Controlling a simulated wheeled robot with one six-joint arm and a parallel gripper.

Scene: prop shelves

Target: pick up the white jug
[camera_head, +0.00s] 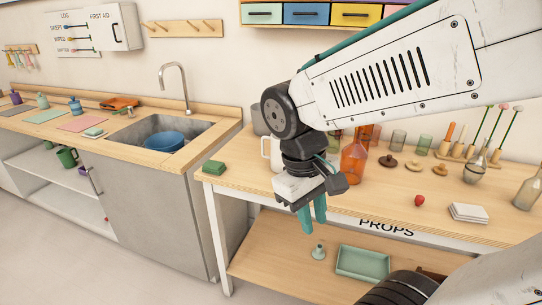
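The white jug (276,157) stands on the wooden props table, left of my gripper's wrist. Its handle shows on its left side; its right side is hidden behind my arm. My gripper (314,220) hangs in front of the table's front edge, right of and nearer than the jug. Its two teal fingers point down with a narrow gap and nothing between them. The gripper is apart from the jug.
An orange glass bottle (354,162) stands right of my wrist. A red strawberry-like item (419,201) and white tiles (469,212) lie to the right. A green tray (362,263) is on the lower shelf.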

